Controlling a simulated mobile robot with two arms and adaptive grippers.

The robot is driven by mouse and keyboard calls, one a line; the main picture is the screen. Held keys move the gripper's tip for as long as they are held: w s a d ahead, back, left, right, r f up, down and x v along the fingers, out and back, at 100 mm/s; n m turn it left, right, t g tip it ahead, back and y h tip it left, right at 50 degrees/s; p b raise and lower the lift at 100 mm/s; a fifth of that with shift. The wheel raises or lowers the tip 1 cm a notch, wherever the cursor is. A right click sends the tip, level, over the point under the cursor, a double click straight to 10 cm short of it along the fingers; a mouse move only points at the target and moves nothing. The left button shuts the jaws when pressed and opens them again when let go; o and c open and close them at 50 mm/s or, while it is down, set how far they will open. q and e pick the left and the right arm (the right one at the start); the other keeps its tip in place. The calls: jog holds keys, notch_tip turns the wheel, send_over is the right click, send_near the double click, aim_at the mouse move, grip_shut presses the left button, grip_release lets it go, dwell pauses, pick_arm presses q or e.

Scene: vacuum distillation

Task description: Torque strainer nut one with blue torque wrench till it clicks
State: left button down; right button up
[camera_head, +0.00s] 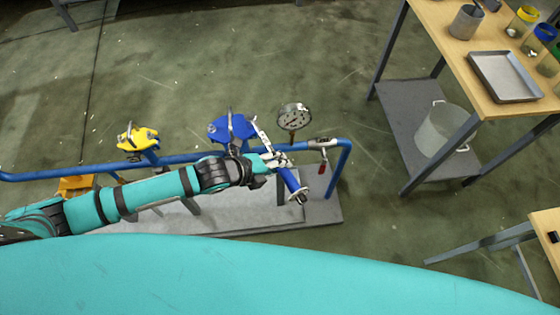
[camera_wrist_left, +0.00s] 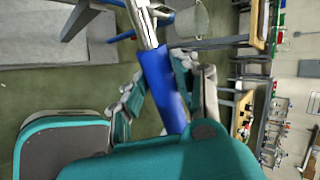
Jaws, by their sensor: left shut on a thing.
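My left gripper (camera_head: 277,162) is shut on the blue torque wrench (camera_head: 291,182). In the left wrist view the wrench's blue grip (camera_wrist_left: 162,88) sits between the fingers (camera_wrist_left: 160,92), and its metal shaft runs up out of frame. In the head view a silver bar (camera_head: 262,134), seemingly the wrench's shaft, reaches up and left from my fingers toward the blue strainer (camera_head: 232,127) on the pipe. I cannot tell whether its head sits on a nut, and strainer nut one cannot be made out. My right gripper is in neither view.
A yellow fitting (camera_head: 137,138) is farther left. A wooden table (camera_head: 462,48) holds a metal tray (camera_head: 505,77), jars and a cup. A grey bucket (camera_head: 440,130) is on its lower shelf.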

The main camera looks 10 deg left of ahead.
pick_arm(q)
jog(key=shift+r, duration=0.15)
jog(key=a, duration=0.1)
jog(key=s+a+m, duration=0.1)
jog(key=m+g+h, duration=0.1)
jog(key=shift+s+a, duration=0.25)
jog(key=shift+a, duration=0.15)
jog(key=shift+s+a+m+g+h+b, duration=0.3)
jog(key=shift+a+m+g+b, duration=0.25)
jog(key=shift+a+b, duration=0.25)
jog(key=shift+s+a+m+g+h+b, duration=0.2)
jog(key=shift+a+m+g+h+b, duration=0.15)
jog(key=shift+a+m+b, duration=0.35)
